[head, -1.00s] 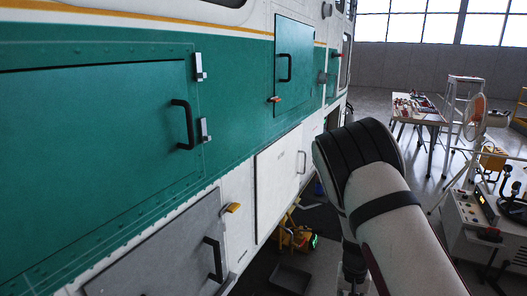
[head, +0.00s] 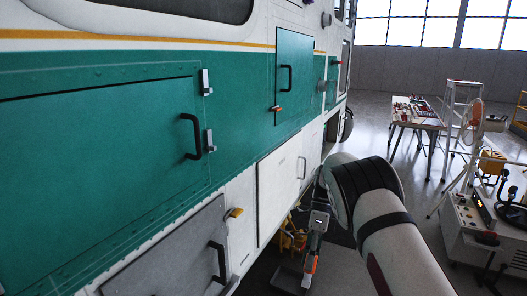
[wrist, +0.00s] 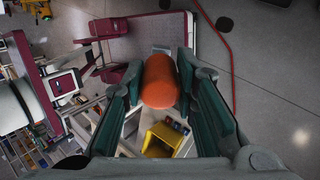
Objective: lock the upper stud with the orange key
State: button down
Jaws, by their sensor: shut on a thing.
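My gripper (wrist: 162,88) is shut on the orange key (wrist: 160,80), whose rounded orange handle sits between the green finger pads in the wrist view. In the head view my gripper (head: 313,250) hangs low beside the white lower panel, with a bit of orange at its end. The large green panel (head: 95,165) carries an upper metal fitting (head: 205,82) and a lower metal fitting (head: 209,140) at its right edge. These look like the studs, but their detail is too small to tell. My gripper is well below and to the right of both.
A black handle (head: 191,136) juts from the green panel. A smaller green door (head: 294,80) has its own handle. A cluttered table (head: 415,112), a stepladder and a grey equipment cart (head: 470,225) stand at right. Floor between aircraft and table is open.

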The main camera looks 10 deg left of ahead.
jog(key=s+a+r+m+t+y+p, duration=0.1)
jog(key=a+r+m+t+y, duration=0.3)
jog(key=r, duration=1.1)
jog(key=s+a+r+m+t+y+p, duration=0.1)
jog(key=a+r+m+t+y, duration=0.3)
jog(key=r, duration=1.1)
jog(key=s+a+r+m+t+y+p, duration=0.1)
jog(key=a+r+m+t+y+p, duration=0.2)
jog(key=a+r+m+y, duration=0.4)
jog(key=shift+s+a+r+m+t, duration=0.25)
jog(key=shift+r+m+t, duration=0.45)
jog(key=shift+r+m, duration=2.5)
jog(key=shift+w+a+r+n, duration=0.15)
jog(key=shift+a+r+n, duration=0.05)
jog(key=shift+r+n, duration=0.5)
jog(key=shift+w+a+r+n, duration=0.1)
jog(key=shift+a+r+n, duration=0.1)
jog(key=shift+r+n, duration=0.5)
jog(key=shift+x, duration=1.4)
